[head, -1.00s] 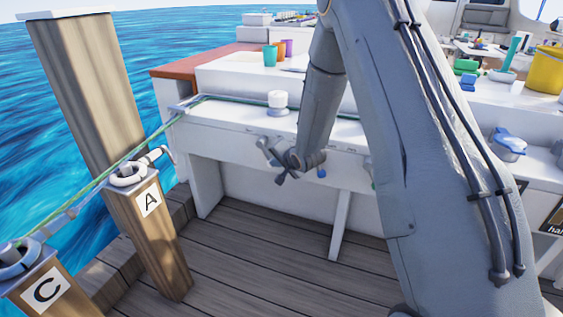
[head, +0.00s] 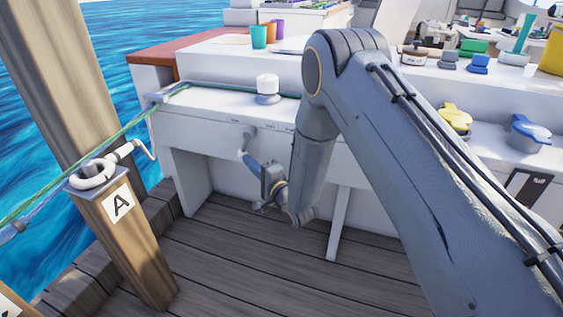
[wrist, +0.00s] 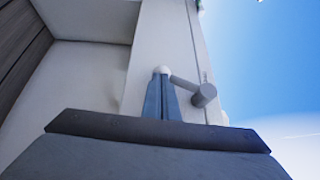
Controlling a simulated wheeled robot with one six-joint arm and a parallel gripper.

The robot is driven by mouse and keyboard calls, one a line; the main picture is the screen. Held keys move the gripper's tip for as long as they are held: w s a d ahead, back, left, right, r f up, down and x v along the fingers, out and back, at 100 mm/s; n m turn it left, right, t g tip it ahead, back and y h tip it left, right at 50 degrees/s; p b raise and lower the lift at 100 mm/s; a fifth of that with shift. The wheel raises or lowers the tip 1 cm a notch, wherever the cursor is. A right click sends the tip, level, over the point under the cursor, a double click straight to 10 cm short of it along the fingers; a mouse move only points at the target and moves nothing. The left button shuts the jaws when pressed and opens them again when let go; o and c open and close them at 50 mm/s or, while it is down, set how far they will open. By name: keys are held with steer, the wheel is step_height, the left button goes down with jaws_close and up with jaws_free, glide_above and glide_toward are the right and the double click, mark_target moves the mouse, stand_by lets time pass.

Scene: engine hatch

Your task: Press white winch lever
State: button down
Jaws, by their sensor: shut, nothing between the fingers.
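The winch lever (head: 247,138) sits on the front face of the white bench, below the white-topped winch (head: 267,86). In the wrist view it shows as a grey pivot (wrist: 205,95) with a thin rod running left to a white knob (wrist: 161,70). My gripper (head: 245,158) is low in front of the bench, with its bluish fingers angled up to the lever's lower end. In the wrist view my gripper's fingers (wrist: 161,82) are shut together, with their tips at the knob. The tips overlap the knob, and I cannot tell whether they touch it.
A wooden post marked A (head: 121,207) stands at left with a green rope (head: 120,135) running to the bench. A white bench leg (head: 339,222) stands right of my gripper. Yellow (head: 456,117) and blue (head: 528,130) topped fittings lie to the right. The plank floor is clear.

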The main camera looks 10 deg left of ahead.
steer(key=p+v, duration=0.3)
steer(key=v, duration=1.1)
steer(key=shift+a+f, duration=0.15)
steer(key=shift+s, duration=0.1)
